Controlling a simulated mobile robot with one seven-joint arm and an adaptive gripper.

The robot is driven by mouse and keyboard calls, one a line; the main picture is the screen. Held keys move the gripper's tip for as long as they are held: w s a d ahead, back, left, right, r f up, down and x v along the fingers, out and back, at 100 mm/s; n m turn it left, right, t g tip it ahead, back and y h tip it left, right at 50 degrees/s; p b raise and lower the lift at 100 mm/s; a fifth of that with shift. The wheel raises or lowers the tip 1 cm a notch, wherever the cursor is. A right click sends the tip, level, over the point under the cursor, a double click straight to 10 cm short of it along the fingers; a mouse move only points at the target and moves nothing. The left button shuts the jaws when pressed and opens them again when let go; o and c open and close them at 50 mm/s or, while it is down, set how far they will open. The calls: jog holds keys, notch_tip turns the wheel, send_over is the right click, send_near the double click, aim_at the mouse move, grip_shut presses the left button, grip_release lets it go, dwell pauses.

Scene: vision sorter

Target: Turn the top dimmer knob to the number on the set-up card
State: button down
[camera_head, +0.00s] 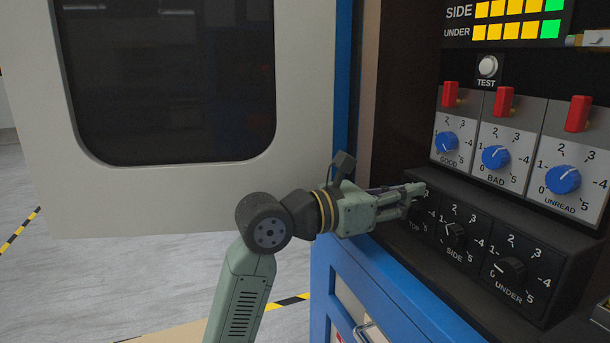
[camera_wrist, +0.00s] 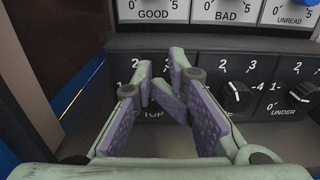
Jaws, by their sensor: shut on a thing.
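The top dimmer dial, labelled TOP (camera_head: 414,226), is at the left end of the black lower row in the head view; its label also shows in the wrist view (camera_wrist: 153,114). My gripper (camera_head: 413,194) reaches it from the left, its fingers closed at the dial. In the wrist view my gripper (camera_wrist: 158,78) has its purple-padded fingers converging over this dial, shut on the top knob. The fingers hide the knob and its pointer, so I cannot read its setting. A 2 shows above the fingers. I see no set-up card in either view.
The black SIDE knob (camera_head: 455,235) and UNDER knob (camera_head: 511,270) sit close to the right. Blue knobs GOOD (camera_head: 447,145), BAD (camera_head: 495,158) and UNREAD (camera_head: 563,179) are above, under red switches. An open door (camera_head: 300,100) stands left of my gripper.

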jog(key=shift+b+v, duration=0.55)
jog(key=shift+v, duration=2.5)
jog(key=shift+w+a, duration=0.1)
